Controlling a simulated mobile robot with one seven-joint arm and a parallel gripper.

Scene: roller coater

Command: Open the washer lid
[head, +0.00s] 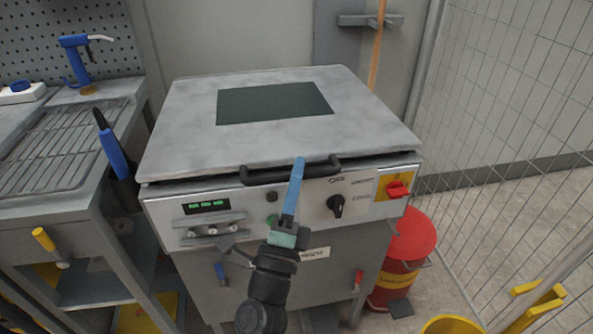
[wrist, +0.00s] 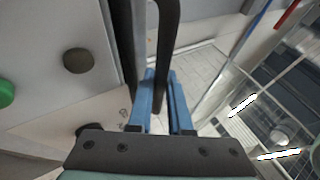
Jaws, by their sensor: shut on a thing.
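The washer lid (head: 190,115) is a grey metal top with a dark rectangular panel (head: 272,103). It lies down over the machine body, with a thin dark gap along its front edge. A black bar handle (head: 323,168) sticks out from the lid's front; in the wrist view it is a dark bar (wrist: 170,35). My gripper (head: 298,165) has blue fingers and reaches the handle near its middle from the front. In the wrist view my gripper (wrist: 163,85) has one finger on each side of the bar, shut on it. The fingers hide part of the handle.
The front panel carries a green display (head: 206,206), a black knob (head: 337,205) and a red switch (head: 397,189). A sink bench (head: 60,210) stands at left. A red bin (head: 405,250) and a wire fence (head: 510,110) are at right.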

